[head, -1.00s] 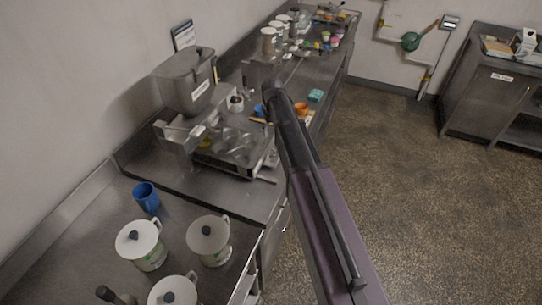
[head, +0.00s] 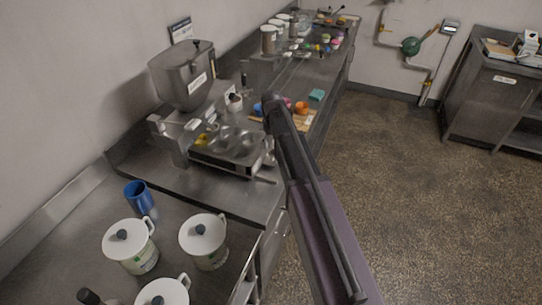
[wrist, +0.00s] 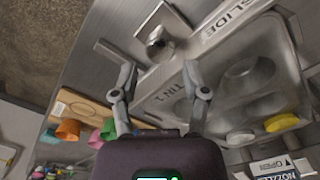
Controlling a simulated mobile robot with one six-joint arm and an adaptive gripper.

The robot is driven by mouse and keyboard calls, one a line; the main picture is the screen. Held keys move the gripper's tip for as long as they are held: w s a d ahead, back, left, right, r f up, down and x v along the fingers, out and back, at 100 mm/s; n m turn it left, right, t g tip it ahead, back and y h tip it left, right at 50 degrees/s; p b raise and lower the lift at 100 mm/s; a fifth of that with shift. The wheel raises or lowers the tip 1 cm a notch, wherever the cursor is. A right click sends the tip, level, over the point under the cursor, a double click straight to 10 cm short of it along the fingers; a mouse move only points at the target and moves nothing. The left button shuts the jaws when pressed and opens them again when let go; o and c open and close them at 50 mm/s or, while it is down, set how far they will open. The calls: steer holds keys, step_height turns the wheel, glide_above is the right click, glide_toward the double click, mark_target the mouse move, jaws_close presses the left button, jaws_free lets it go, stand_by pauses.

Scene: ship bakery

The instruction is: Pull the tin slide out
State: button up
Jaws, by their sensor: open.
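The tin slide shows in the wrist view as a grey metal tray (wrist: 172,92) with round cups, marked "TIN 1"; a strip beside it reads "SLIDE" (wrist: 232,22). A square metal plate with a knob (wrist: 158,40) lies beyond the fingertips. In the head view my arm hides the gripper.
White lidded pots (head: 204,240) and a blue mug (head: 138,195) stand on the near counter. A wooden board (wrist: 85,108) with coloured items lies left of the gripper. A yellow piece (wrist: 281,122) lies by the tin. The floor (head: 400,190) on the right is clear.

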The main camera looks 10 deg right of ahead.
mark_target(272, 151)
steer(key=shift+f+b, duration=1.8)
steer(key=shift+f, duration=0.3)
jaws_close()
steer(key=shift+a, duration=0.3)
steer(key=shift+d, duration=0.2)
steer(key=shift+s, duration=0.15)
